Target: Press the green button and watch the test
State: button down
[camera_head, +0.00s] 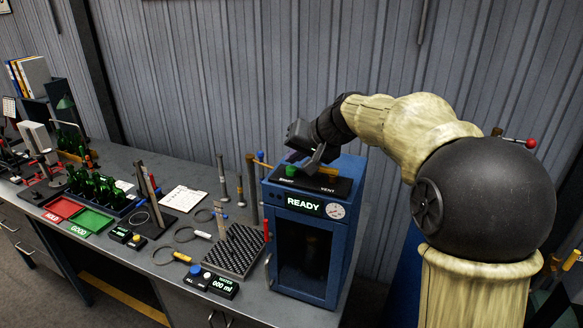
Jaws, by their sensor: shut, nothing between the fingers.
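The blue test cabinet (347,240) stands on the right end of the grey bench, with a lit READY display (303,204) and a round gauge (335,211) on its front. The green button (291,171) sits on the black panel on top of the cabinet, at the left. My gripper (311,168) is shut and empty, pointing down over that panel just right of the button. I cannot tell whether it touches the panel. The dark window below the display shows only a dim shape inside.
A black perforated block (233,252) and a water meter reading 000 ml (223,287) stand left of the cabinet. Green bottles (92,184), a red HOLD tray (64,207) and a green GOOD tray (91,221) are farther left.

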aim_at(295, 170)
dwell(0.5)
jog(key=shift+f+b, duration=0.45)
jog(key=shift+b, duration=0.1)
jog(key=shift+f, duration=0.2)
dwell(0.3)
jog(key=shift+r, duration=0.15)
jog(key=shift+r+p, duration=0.3)
jog(key=shift+r, duration=0.25)
notch_tip(295, 170, up, 6)
jog(key=p, duration=0.4)
dwell(0.4)
jog(key=shift+f, duration=0.1)
